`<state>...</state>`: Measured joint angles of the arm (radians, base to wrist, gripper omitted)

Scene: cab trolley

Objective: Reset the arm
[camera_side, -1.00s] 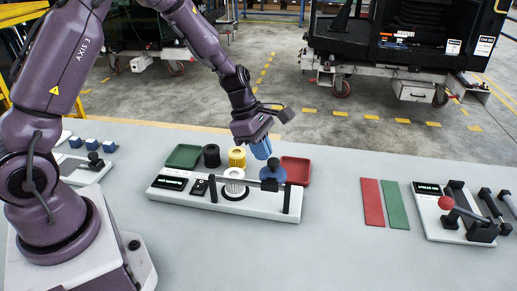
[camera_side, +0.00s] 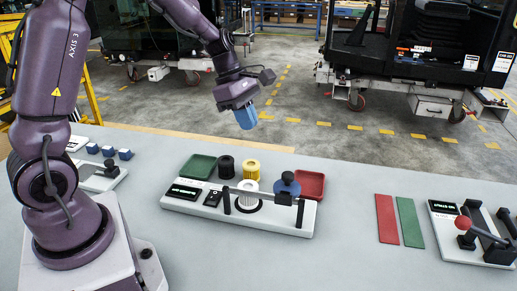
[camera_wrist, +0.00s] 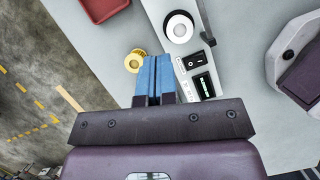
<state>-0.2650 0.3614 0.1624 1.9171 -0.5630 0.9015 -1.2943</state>
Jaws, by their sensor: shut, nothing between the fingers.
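My gripper (camera_side: 247,117) has blue fingers and hangs in the air above the back of the table, clear of everything on it. In the wrist view its fingers (camera_wrist: 153,62) are together with nothing between them. Below it on the table stand a black cylinder (camera_side: 226,165) and a yellow ribbed cylinder (camera_side: 251,168), which also shows just left of the fingertips in the wrist view (camera_wrist: 133,63).
A green tray (camera_side: 189,166) and a red tray (camera_side: 310,184) flank the cylinders. A blue round knob (camera_side: 287,184) stands by the bar. Red (camera_side: 386,218) and green (camera_side: 410,222) strips lie right, beside a red-knobbed lever device (camera_side: 463,223).

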